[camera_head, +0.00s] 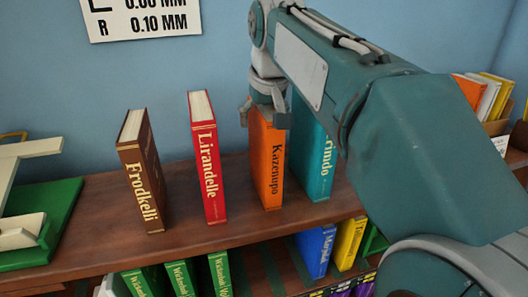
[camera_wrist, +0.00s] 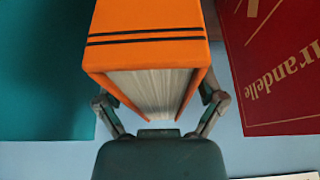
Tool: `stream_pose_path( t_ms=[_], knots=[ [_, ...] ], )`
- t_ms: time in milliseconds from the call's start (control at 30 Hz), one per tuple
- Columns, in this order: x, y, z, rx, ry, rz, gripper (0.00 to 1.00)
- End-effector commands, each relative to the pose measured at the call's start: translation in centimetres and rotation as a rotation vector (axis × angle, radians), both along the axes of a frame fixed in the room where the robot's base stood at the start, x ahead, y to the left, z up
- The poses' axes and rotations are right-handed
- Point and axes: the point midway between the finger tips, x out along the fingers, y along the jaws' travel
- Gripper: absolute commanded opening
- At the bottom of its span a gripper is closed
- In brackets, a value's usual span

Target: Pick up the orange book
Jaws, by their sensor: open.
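The orange book "Kazenupo" (camera_head: 267,160) stands upright on the wooden shelf between the red and teal books. In the wrist view the orange book (camera_wrist: 150,45) fills the upper middle, its page edges facing my gripper. My gripper (camera_head: 265,112) is at the top of the orange book, with a finger on each side of it. In the wrist view my gripper (camera_wrist: 161,104) is open, its fingers straddling the book; their tips are partly hidden behind it. I cannot tell whether they touch the covers.
The red book "Lirandelle" (camera_head: 208,160) and brown book "Frodkelli" (camera_head: 142,175) stand to the left on the shelf (camera_head: 185,222). The teal book (camera_head: 312,150) is close on the right, partly behind my arm. A blue wall (camera_head: 215,40) is behind. More books fill the lower shelf.

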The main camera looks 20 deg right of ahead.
Motion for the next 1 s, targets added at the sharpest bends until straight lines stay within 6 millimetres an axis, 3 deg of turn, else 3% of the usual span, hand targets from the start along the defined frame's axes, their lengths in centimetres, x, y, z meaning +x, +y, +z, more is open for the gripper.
stream_pose_path(
  t_ms=[167, 367, 400, 767, 1000],
  knots=[
    [0.0, 0.0, 0.0, 0.000, 0.000, 0.000, 0.89],
    [0.0, 0.0, 0.0, 0.000, 0.000, 0.000, 0.04],
    [0.0, 0.0, 0.0, 0.000, 0.001, 0.000, 0.00],
    [0.0, 0.0, 0.1, 0.000, 0.001, 0.000, 0.00],
    [0.1, 0.0, 2.9, 0.000, -0.004, 0.000, 0.00]
  ],
)
